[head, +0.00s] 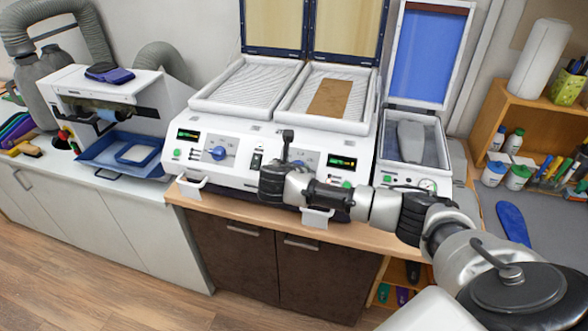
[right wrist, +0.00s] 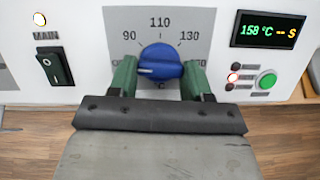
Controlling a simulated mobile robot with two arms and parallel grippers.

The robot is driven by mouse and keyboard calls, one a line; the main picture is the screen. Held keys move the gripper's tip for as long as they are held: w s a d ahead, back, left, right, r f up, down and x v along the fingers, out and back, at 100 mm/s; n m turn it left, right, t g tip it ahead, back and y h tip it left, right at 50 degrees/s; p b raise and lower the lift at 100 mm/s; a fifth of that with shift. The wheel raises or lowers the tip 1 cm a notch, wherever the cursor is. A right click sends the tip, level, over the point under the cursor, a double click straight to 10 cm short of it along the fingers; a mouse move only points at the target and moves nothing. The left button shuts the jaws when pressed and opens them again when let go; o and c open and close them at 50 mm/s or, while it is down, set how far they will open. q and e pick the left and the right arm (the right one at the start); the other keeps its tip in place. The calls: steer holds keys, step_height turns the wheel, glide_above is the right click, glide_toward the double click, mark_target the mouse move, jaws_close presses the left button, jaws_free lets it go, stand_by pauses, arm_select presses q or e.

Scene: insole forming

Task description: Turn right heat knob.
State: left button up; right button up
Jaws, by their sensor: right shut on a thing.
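The right heat knob (right wrist: 160,58) is blue and sits on the white front panel under a dial marked 90, 110 and 130. Its white pointer line points left in the wrist view. My right gripper (right wrist: 160,80) has its two green fingers on either side of the knob and is shut on it. In the head view my right gripper (head: 285,172) covers the knob at the front of the white heating machine (head: 240,124). The left heat knob (head: 217,153), also blue, is uncovered. My left gripper is in neither view.
The right display (right wrist: 269,31) reads 158 °C, with a green button (right wrist: 267,82) below it. A black main switch (right wrist: 53,67) lies left of the knob. A press with a blue lid (head: 425,55) stands close on the right. White handles (head: 190,188) stick out below the panel.

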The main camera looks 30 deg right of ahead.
steer(key=shift+n, duration=0.7)
steer(key=o, duration=0.9)
steer(key=shift+s+a, duration=0.1)
steer(key=b+v, duration=0.3)
steer(key=v, duration=0.7)
steer(key=shift+s+a+r, duration=0.1)
steer(key=shift+s+r, duration=0.05)
steer(key=shift+s, duration=0.15)
